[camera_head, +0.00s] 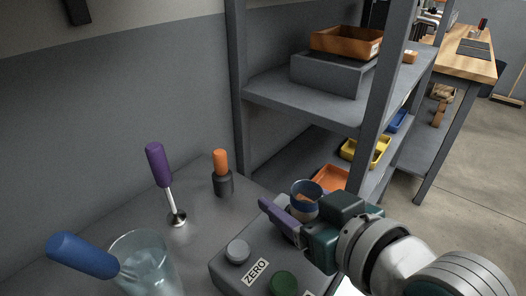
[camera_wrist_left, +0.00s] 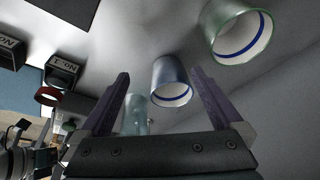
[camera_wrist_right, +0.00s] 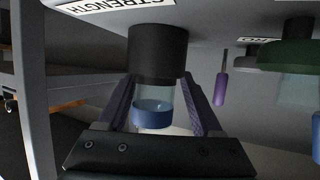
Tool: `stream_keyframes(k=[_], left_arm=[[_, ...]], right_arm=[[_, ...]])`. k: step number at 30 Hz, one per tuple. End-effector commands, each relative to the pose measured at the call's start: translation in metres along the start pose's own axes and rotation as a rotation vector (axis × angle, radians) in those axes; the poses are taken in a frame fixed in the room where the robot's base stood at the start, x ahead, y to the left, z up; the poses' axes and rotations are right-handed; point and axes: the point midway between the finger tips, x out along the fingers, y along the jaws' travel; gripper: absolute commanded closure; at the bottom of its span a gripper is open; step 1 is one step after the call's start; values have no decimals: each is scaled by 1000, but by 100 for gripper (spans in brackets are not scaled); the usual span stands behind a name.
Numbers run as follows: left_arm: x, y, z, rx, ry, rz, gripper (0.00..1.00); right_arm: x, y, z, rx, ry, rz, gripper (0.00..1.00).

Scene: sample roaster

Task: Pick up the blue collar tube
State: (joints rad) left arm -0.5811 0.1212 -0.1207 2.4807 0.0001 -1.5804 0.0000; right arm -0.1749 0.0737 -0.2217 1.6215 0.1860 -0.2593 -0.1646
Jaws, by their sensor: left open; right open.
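The blue collar tube shows in the right wrist view as a clear tube with a blue collar (camera_wrist_right: 152,117), joined to a dark cylindrical holder (camera_wrist_right: 157,52). In the head view its blue rim (camera_head: 306,186) shows just beyond my right gripper (camera_head: 276,213). My right gripper is open, with its purple fingers on either side of the tube in the right wrist view (camera_wrist_right: 158,80). I cannot tell whether they touch it. My left gripper (camera_wrist_left: 160,76) is open and shows only in the left wrist view, with a grey cup (camera_wrist_left: 171,83) between or beyond its fingers.
A grey box labelled ZERO (camera_head: 228,269) with a green knob (camera_head: 284,284) is near my right gripper. A glass (camera_head: 145,262), a blue handle (camera_head: 82,255), a purple-handled tool (camera_head: 157,165) and an orange-topped item (camera_head: 221,163) stand left. A grey shelf (camera_head: 270,95) rises behind.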

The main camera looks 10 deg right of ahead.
Motion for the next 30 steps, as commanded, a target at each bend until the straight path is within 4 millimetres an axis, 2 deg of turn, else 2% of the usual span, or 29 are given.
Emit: stream_keyframes(k=[3, 10, 27, 30], left_arm=[[4, -1, 1, 2, 0, -2, 0], [4, -1, 1, 3, 0, -3, 0], [4, 0, 1, -1, 0, 0, 0], [4, 0, 1, -3, 1, 1, 0]], right_arm=[[11, 0, 1, -1, 0, 0, 33], [11, 0, 1, 0, -1, 0, 33], [11, -2, 1, 2, -2, -3, 97], [11, -2, 1, 2, -2, -4, 100]])
